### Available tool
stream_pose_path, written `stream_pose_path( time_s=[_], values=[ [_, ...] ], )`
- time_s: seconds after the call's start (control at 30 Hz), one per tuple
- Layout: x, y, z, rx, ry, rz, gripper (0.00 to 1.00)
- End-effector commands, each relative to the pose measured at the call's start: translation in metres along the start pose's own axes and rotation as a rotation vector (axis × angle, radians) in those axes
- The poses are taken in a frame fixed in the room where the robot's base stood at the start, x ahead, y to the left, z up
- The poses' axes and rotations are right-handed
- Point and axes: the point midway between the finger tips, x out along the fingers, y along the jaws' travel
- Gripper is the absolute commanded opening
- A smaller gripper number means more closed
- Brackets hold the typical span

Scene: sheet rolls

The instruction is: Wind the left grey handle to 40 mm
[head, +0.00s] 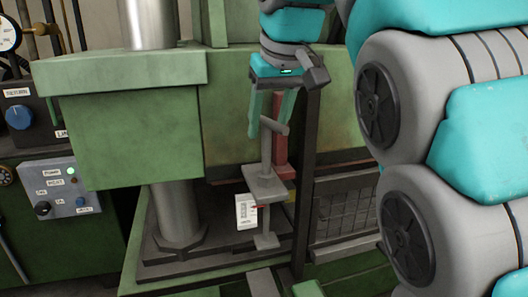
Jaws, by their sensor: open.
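A grey T-shaped handle (275,128) stands upright on a shaft (266,155) that runs down through a grey bracket (265,183). My gripper (271,118) is above it, pointing down and open. Its two green fingers hang to the left and right of the handle's top; I cannot tell whether they touch it. Below the bracket is a small white scale plate (245,213) with a red pointer (258,207). Its marks are too small to read. No second handle shows clearly.
A dark red upright block (281,150) and a dark post (306,170) stand close to the right of the handle. A large green machine beam (120,125) and a steel column (177,215) are at left. Control panels (63,187) sit at far left.

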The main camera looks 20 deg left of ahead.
Motion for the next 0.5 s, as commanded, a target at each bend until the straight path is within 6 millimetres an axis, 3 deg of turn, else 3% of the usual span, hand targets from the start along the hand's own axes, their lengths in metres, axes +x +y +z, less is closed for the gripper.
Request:
stream_pose_path(
  time_s=[0.03, 0.17, 0.5],
  values=[
    [0.013, 0.0, 0.002, 0.0, -0.001, 0.0, 0.52],
    [0.036, 0.0, 0.003, 0.002, -0.004, -0.001, 0.52],
    [0.056, 0.0, 0.001, 0.001, -0.002, 0.0, 0.52]
  ],
)
